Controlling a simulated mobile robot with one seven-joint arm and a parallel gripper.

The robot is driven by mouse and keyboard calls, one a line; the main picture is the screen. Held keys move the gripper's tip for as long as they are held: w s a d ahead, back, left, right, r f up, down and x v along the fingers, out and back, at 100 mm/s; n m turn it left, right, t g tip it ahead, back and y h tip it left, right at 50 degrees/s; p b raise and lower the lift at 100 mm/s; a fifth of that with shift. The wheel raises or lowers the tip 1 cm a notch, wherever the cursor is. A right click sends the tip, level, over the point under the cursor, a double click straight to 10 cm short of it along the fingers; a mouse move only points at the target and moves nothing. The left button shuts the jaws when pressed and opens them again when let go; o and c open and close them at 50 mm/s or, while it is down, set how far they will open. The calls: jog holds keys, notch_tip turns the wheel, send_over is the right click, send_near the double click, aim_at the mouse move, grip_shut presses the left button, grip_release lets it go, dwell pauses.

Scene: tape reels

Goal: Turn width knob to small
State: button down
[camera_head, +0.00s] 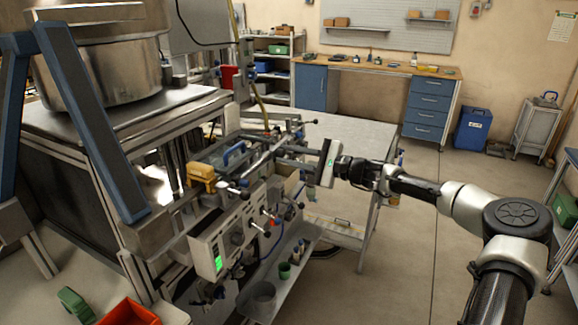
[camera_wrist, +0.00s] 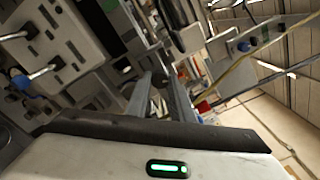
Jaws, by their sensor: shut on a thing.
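The tape machine (camera_head: 205,165) stands left of centre, with a control panel (camera_head: 216,250), a lit green display and several black-ended levers. My gripper (camera_head: 277,156) reaches in from the right over the machine's top rail. Its fingers are close together on a small machine part, which they mostly hide. I cannot tell from the frames whether this part is the width knob, or read any size marking. In the wrist view, my gripper (camera_wrist: 158,72) points into the machine, its two grey fingers nearly together. A panel with metal levers (camera_wrist: 50,55) shows to their left.
A blue handle (camera_head: 234,153) and a yellow block (camera_head: 201,174) sit close left of my gripper. Levers and a hanging blue cable crowd the machine's front. A light table (camera_head: 350,133) stands behind.

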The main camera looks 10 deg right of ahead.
jog(key=n+b, duration=1.6)
jog(key=shift+n, duration=0.3)
jog(key=n, duration=0.6)
jog(key=shift+f, duration=0.1)
jog(key=shift+n, duration=0.4)
jog(key=c, duration=1.5)
grip_release()
jog(key=shift+c, duration=0.2)
jog(key=p+v, duration=0.2)
jog(key=v, duration=1.5)
jog(key=shift+s+d, duration=0.15)
